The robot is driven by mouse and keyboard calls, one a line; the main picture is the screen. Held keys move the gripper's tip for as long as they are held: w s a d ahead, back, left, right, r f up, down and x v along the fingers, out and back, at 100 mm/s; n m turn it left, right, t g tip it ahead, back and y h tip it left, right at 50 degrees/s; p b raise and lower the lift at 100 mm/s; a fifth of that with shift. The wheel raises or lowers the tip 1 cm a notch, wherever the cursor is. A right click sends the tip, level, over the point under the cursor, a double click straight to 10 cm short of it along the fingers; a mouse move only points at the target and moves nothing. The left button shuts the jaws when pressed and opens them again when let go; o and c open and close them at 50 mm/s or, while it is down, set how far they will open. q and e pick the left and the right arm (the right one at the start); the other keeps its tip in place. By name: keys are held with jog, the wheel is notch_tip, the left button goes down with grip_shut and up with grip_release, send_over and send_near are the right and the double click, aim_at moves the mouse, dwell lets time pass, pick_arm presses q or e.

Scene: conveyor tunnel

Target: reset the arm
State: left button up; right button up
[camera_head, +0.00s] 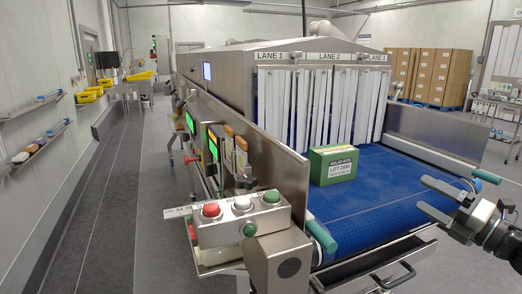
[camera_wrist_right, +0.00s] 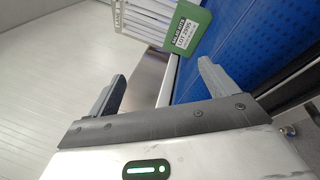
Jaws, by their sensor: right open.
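My right gripper (camera_head: 437,199) is at the right of the head view, over the right front corner of the blue conveyor belt (camera_head: 385,190). Its two fingers are apart with nothing between them. In the right wrist view the open gripper (camera_wrist_right: 160,90) shows both fingers spread. A green box (camera_head: 333,165) with a white "LOT" label sits on the belt in front of the lane curtains, apart from the gripper. The box also shows at the top of the right wrist view (camera_wrist_right: 188,28). My left gripper is in neither view.
A control box (camera_head: 240,218) with red, white and green buttons stands at the belt's front left. White strip curtains (camera_head: 330,105) hang at the tunnel mouth under LANE 1, 2 and 3 signs. Metal side walls (camera_head: 435,135) edge the belt. Stacked cartons (camera_head: 430,75) stand far back right.

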jog(key=w+d+m+t+h, duration=0.3)
jog(key=d+m+h, duration=0.9)
jog(key=m, duration=0.5)
jog(key=s+d+f+m+g+h, duration=0.2)
jog(key=d+f+m+g+h, duration=0.2)
jog(key=f+m, duration=0.35)
jog(key=s+a+f+g+y, duration=0.2)
jog(key=s+a+f+y, duration=0.15)
jog(key=a+f, duration=0.65)
jog(key=s+a+f+g+y, duration=0.15)
jog(key=s+a+f, duration=0.35)
jog(key=a+f, duration=0.5)
jog(key=s+a+f+m+g+y, duration=0.1)
jog(key=s+a+f+m, duration=0.1)
jog(key=s+a, duration=0.7)
jog(key=s+a+f+m+g+y, duration=0.1)
jog(key=s+a+f, duration=0.3)
jog(key=s+a, duration=0.4)
jog(key=a+y, duration=0.1)
jog(key=a, duration=0.1)
jog(key=shift+s+a+m, duration=0.3)
jog(key=shift+s+m, duration=0.05)
jog(key=shift+s, duration=0.05)
